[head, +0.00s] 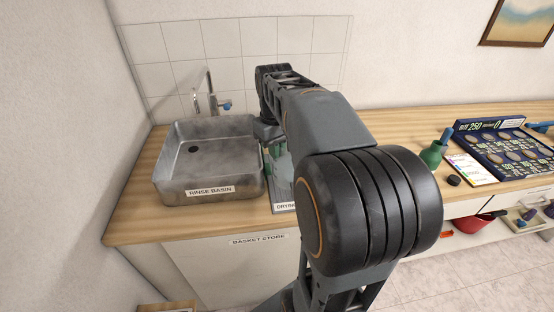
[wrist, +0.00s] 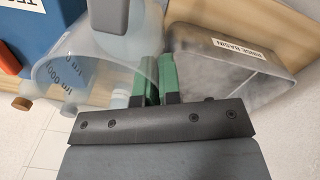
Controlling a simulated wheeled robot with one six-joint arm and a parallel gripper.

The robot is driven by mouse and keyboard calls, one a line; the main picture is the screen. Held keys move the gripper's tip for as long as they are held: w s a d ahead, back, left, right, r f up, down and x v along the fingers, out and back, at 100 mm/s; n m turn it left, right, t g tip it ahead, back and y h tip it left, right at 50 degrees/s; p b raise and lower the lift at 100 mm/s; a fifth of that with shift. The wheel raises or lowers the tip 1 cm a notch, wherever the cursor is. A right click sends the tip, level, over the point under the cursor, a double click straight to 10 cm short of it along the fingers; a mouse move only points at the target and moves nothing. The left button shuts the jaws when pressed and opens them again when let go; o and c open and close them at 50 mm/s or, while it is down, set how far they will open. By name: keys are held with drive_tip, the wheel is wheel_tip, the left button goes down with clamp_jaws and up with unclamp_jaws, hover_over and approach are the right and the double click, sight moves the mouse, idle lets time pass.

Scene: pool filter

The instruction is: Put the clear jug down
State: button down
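The clear jug (wrist: 75,75) is a see-through vessel with dark volume markings, seen at the left of the wrist view. My gripper (wrist: 160,82) has green finger pads close together at the jug's right side, with a thin part of the jug between them. The jug looks tilted in this view. What lies beneath its base cannot be told. In the head view my arm covers most of the gripper and jug; green pads (head: 268,152) show just right of the basin.
The metal rinse basin (head: 210,185) with its tap stands left on the wooden counter. A labelled drying area (head: 284,207) lies right of it, partly behind my arm. A green bottle (head: 432,156) and a dark test board (head: 500,145) stand farther right.

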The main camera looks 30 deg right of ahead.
drive_tip(key=w+d+f, duration=0.1)
drive_tip(key=f, duration=0.1)
drive_tip(key=w+d+f, duration=0.1)
drive_tip(key=w+f, duration=0.1)
drive_tip(key=w+d+f, duration=0.1)
drive_tip(key=w, duration=0.1)
drive_tip(key=shift+d+f, duration=0.2)
drive_tip(key=shift+f, duration=0.2)
drive_tip(key=shift+w+d+f, duration=0.1)
drive_tip(key=shift+w+f, duration=0.05)
drive_tip(key=shift+f, duration=0.85)
drive_tip(key=shift+w+d+f, duration=0.1)
drive_tip(key=shift+f, duration=0.95)
drive_tip(key=c, duration=1.8)
unclamp_jaws()
drive_tip(key=shift+f, duration=0.1)
drive_tip(key=o, duration=0.5)
